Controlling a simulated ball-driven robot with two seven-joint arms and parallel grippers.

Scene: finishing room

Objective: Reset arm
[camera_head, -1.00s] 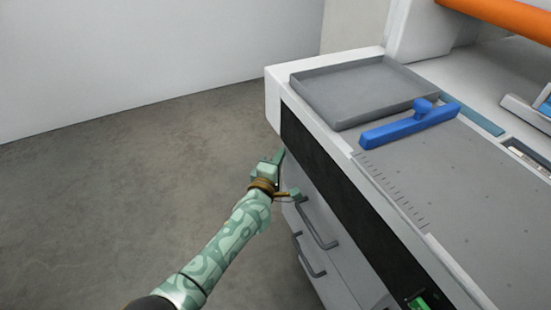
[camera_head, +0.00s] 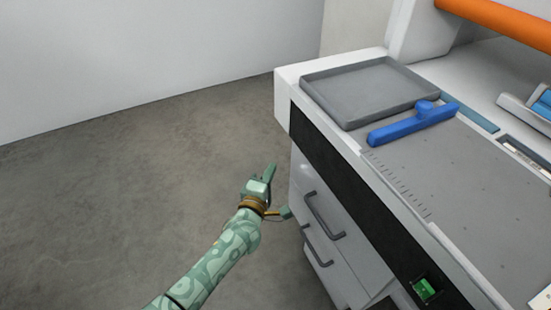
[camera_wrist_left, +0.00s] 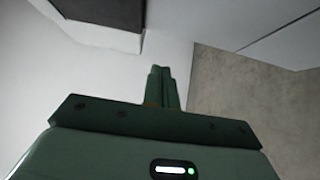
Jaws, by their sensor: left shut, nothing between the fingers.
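My left arm, green with a pale pattern, comes in from the bottom of the head view. Its gripper (camera_head: 270,173) is beside the left side of the white machine cabinet (camera_head: 284,98), over bare floor, and apart from it. In the left wrist view the two green fingers (camera_wrist_left: 162,88) are together and hold nothing. My right gripper is in neither view.
The cabinet has drawers with dark handles (camera_head: 325,215) close to my left gripper. On top are a grey tray (camera_head: 368,90), a blue bar with a knob (camera_head: 412,125) and an orange roller (camera_head: 500,20). A green switch (camera_head: 425,289) is on the dark front. The floor (camera_head: 130,200) at left is clear.

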